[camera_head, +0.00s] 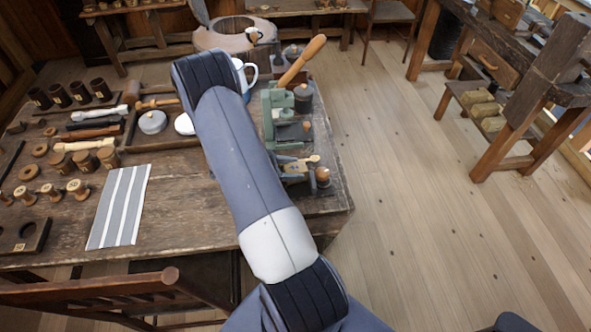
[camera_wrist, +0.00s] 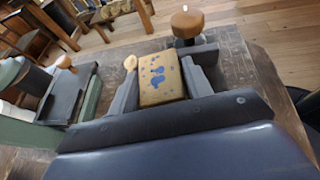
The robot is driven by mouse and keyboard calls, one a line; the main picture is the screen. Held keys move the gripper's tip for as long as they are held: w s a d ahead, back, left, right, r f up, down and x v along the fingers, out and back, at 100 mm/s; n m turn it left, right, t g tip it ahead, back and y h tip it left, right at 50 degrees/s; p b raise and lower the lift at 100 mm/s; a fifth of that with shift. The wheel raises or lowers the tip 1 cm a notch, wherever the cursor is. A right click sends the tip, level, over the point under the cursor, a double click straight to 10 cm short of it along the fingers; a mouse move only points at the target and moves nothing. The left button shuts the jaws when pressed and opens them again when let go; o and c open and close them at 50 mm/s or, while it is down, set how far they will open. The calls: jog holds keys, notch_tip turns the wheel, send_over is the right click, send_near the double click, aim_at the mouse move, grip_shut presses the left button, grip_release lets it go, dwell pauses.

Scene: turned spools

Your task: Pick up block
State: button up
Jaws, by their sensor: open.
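The block (camera_wrist: 160,78), tan with blue marks on its face, lies between the two fingers of my gripper (camera_wrist: 163,82) in the wrist view. The fingers are apart, one on each side of it. I cannot tell whether either finger touches it. In the head view the block (camera_head: 296,167) shows small at the table's right side, partly hidden by my arm and gripper.
A round brown knob (camera_wrist: 187,22) stands just beyond the block; a small wooden knob (camera_wrist: 130,62) is by the left finger. A green press (camera_head: 283,118) with a wooden handle stands behind. A striped cloth (camera_head: 119,206) lies left on the wooden table (camera_head: 185,215).

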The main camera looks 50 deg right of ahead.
jog(key=shift+x, duration=0.9)
jog(key=c, duration=0.6)
jog(key=shift+c, duration=0.3)
jog(key=shift+r, duration=0.15)
